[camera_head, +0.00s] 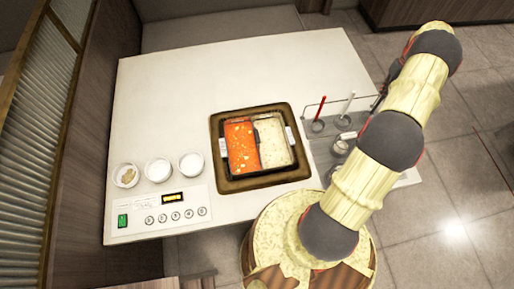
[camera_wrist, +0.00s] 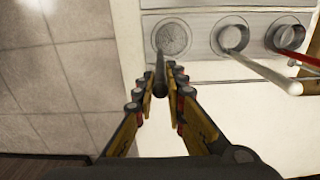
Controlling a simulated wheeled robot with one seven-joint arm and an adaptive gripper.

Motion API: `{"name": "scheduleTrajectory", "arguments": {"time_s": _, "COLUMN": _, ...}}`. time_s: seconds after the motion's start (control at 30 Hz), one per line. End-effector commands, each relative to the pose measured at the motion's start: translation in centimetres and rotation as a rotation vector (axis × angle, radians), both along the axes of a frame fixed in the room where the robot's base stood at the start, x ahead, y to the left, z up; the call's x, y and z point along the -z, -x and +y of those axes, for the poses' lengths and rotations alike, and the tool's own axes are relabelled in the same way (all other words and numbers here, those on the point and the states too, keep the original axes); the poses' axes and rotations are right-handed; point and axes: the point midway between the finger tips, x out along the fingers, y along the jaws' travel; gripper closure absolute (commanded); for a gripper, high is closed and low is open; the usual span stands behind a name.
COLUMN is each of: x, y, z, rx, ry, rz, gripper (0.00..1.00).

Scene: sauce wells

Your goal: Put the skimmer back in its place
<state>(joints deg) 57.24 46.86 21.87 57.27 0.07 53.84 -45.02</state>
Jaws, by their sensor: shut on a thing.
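In the wrist view my gripper (camera_wrist: 160,85) is shut on the dark upright handle (camera_wrist: 160,65) of the skimmer. The skimmer's round mesh head (camera_wrist: 173,38) shows beyond the fingertips, over the left end of a grey holder (camera_wrist: 204,70). I cannot tell whether the head rests in a well or hangs above it. In the head view the grey holder (camera_head: 322,148) stands on the table right of the pot. My arm hides most of the gripper and the skimmer there.
Beside the skimmer, a white-handled tool (camera_wrist: 265,70) and a red-handled tool (camera_wrist: 305,61) stand in round wells. A divided pot (camera_head: 260,145) with red and white broth sits in a brown frame. Several small bowls (camera_head: 158,170) stand at the left. The table's back (camera_head: 220,75) is clear.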

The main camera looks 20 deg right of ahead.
Motion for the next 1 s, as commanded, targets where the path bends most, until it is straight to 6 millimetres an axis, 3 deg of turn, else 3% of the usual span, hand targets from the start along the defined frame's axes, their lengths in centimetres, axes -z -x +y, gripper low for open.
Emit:
{"name": "scheduleTrajectory", "arguments": {"time_s": 0.27, "x": 0.21, "y": 0.01, "z": 0.02, "rx": 0.000, "ry": 0.000, "rz": 0.000, "gripper": 1.00}}
{"name": "scheduleTrajectory", "arguments": {"time_s": 0.3, "x": 0.22, "y": 0.01, "z": 0.02, "rx": 0.000, "ry": 0.000, "rz": 0.000, "gripper": 0.87}}
{"name": "scheduleTrajectory", "arguments": {"time_s": 0.6, "x": 0.18, "y": 0.01, "z": 0.01, "rx": 0.000, "ry": 0.000, "rz": 0.000, "gripper": 0.70}}
{"name": "scheduleTrajectory", "arguments": {"time_s": 0.87, "x": 0.16, "y": 0.00, "z": 0.01, "rx": 0.000, "ry": 0.000, "rz": 0.000, "gripper": 0.66}}
{"name": "scheduleTrajectory", "arguments": {"time_s": 1.0, "x": 0.18, "y": 0.01, "z": 0.02, "rx": 0.000, "ry": 0.000, "rz": 0.000, "gripper": 0.60}}
